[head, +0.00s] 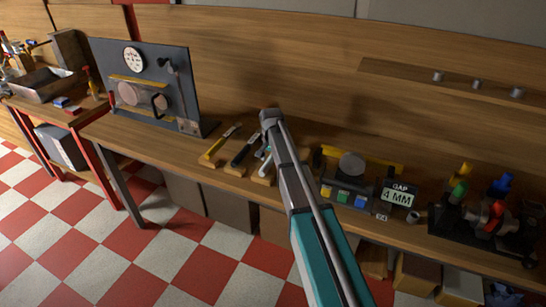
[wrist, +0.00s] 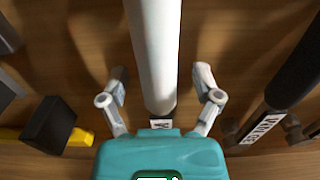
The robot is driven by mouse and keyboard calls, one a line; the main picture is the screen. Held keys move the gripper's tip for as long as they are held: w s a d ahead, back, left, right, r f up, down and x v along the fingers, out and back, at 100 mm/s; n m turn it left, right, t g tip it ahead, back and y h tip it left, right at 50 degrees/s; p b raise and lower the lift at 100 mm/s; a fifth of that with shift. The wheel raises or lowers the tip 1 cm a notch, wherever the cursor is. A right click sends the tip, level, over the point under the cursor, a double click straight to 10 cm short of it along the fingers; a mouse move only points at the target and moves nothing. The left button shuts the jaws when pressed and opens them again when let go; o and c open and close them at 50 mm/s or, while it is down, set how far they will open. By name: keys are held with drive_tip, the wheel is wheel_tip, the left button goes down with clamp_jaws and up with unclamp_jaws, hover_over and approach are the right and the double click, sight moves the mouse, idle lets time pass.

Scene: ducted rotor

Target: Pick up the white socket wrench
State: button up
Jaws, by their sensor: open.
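The white socket wrench (wrist: 153,45) shows in the wrist view as a long pale bar running down from the top edge. A dark end with a small label is near my gripper's teal body, which hides what lies beyond it. My gripper (wrist: 160,75) is open, with one finger on each side of the bar and a visible gap on both sides. I cannot tell the height of the fingers above the bench. In the head view my arm largely hides the wrench and gripper.
In the head view, a grey gauge panel (head: 187,75) stands left on the workbench, and a "GAP 4 MM" sign (head: 399,196) stands right.

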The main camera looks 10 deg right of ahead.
idle(0.5)
clamp_jaws()
